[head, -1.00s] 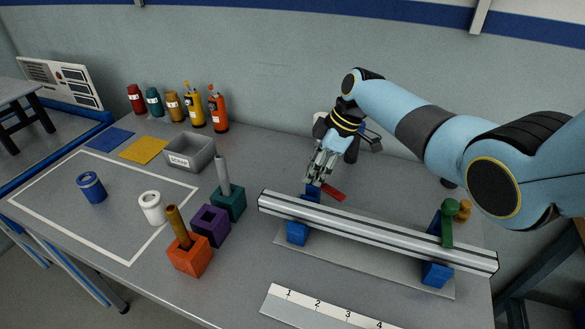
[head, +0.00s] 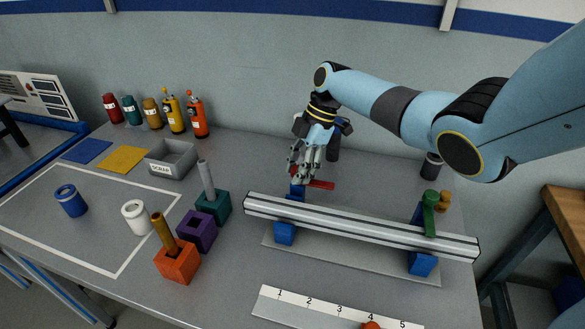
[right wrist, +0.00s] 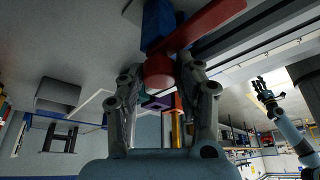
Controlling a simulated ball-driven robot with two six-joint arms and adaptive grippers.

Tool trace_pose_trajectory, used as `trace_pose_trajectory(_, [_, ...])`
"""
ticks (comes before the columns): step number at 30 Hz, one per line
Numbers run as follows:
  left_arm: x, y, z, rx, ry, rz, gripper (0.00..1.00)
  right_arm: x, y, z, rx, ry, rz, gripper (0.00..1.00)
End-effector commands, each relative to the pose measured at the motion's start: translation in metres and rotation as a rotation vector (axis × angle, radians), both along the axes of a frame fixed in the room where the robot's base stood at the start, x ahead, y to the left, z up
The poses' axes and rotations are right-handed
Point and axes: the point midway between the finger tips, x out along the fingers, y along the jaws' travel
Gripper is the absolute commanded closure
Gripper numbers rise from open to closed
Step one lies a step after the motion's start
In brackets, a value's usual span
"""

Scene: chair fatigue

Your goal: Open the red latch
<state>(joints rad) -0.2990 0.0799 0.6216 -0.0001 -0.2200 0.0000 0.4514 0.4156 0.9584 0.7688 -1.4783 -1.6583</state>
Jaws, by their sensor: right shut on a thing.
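The red latch (head: 321,185) is a flat red bar at the blue block (head: 297,191) behind the left end of the striped rail (head: 350,224). It points right in the head view, behind the rail and clear of its top. My right gripper (head: 303,178) is at the latch's left end. In the right wrist view, its fingers are shut on the round red knob (right wrist: 160,71) of the latch, and the bar (right wrist: 212,24) runs to the upper right. A green latch (head: 430,212) lies across the rail's right end. My left gripper (right wrist: 266,90) shows small in the right wrist view.
An orange block (head: 177,264), a purple block (head: 197,232) and a teal block (head: 213,207) stand left of the rail. A numbered strip (head: 300,314) lies in front. A grey bin (head: 171,159) and several bottles stand at the back left.

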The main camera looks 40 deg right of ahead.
Motion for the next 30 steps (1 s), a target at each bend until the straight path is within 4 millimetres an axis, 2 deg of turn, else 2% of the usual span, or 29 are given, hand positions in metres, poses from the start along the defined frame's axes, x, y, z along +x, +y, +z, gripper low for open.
trace_pose_trajectory(1, [0.000, 0.000, 0.000, 0.000, 0.000, 0.000, 0.60, -0.005, 0.000, -0.005, 0.000, 0.012, 0.002, 1.00])
trace_pose_trajectory(7, [0.000, 0.000, 0.000, 0.000, -0.001, 0.000, 0.60, -0.005, 0.001, -0.005, 0.000, 0.012, 0.002, 1.00])
trace_pose_trajectory(8, [0.000, 0.000, 0.000, 0.000, 0.000, 0.000, 0.60, -0.005, 0.001, -0.005, 0.000, 0.012, 0.002, 0.64])
trace_pose_trajectory(13, [0.000, 0.000, -0.001, 0.000, 0.000, 0.000, 0.60, -0.004, 0.000, -0.005, 0.000, 0.011, 0.001, 0.43])
trace_pose_trajectory(23, [-0.003, 0.001, -0.001, 0.001, 0.004, 0.000, 0.60, -0.001, -0.002, 0.002, -0.001, 0.002, 0.001, 0.43])
trace_pose_trajectory(26, [-0.003, 0.001, 0.000, 0.001, 0.004, 0.000, 0.60, -0.002, -0.007, 0.014, -0.003, 0.000, 0.001, 0.43])
trace_pose_trajectory(30, [-0.002, 0.000, 0.000, 0.000, 0.003, 0.000, 0.60, -0.004, -0.019, 0.041, -0.005, 0.001, 0.000, 0.43])
